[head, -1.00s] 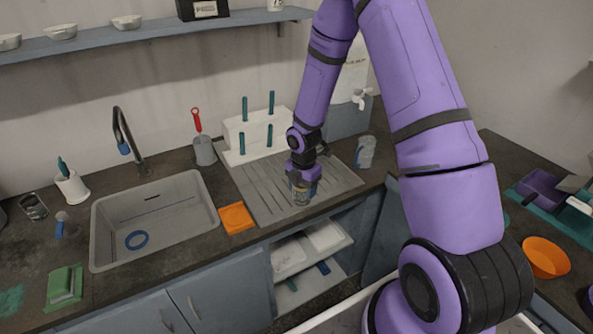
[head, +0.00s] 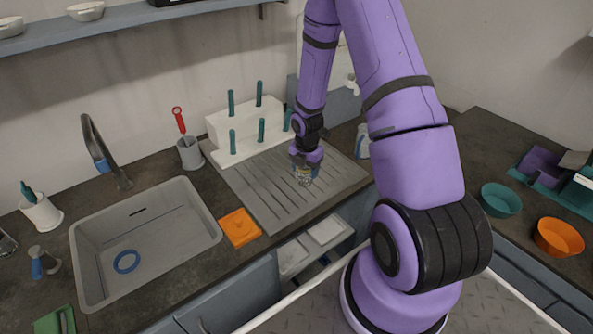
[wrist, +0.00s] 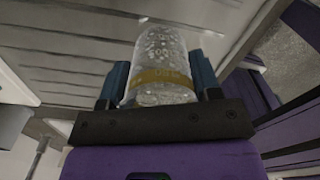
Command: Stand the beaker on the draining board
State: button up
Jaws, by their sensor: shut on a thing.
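The beaker (wrist: 162,62) is clear glass with a yellowish band and faint markings. It sits between the two blue fingers of my gripper (wrist: 162,85), which is shut on it. In the head view my gripper (head: 304,172) is over the right half of the draining board (head: 262,193), a grey ribbed panel right of the sink. The beaker shows only as a small glint (head: 303,178) at the fingertips, low over the ribs. I cannot tell whether its base touches the board.
A white peg rack with teal pegs (head: 232,135) stands along the board's back edge. A glass container (head: 362,142) stands right of the board. The board's front left is clear.

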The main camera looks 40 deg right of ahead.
jog(key=shift+d+f, duration=0.1)
jog(key=shift+f, duration=0.25)
jog(key=shift+f, duration=0.15)
jog(key=o, duration=1)
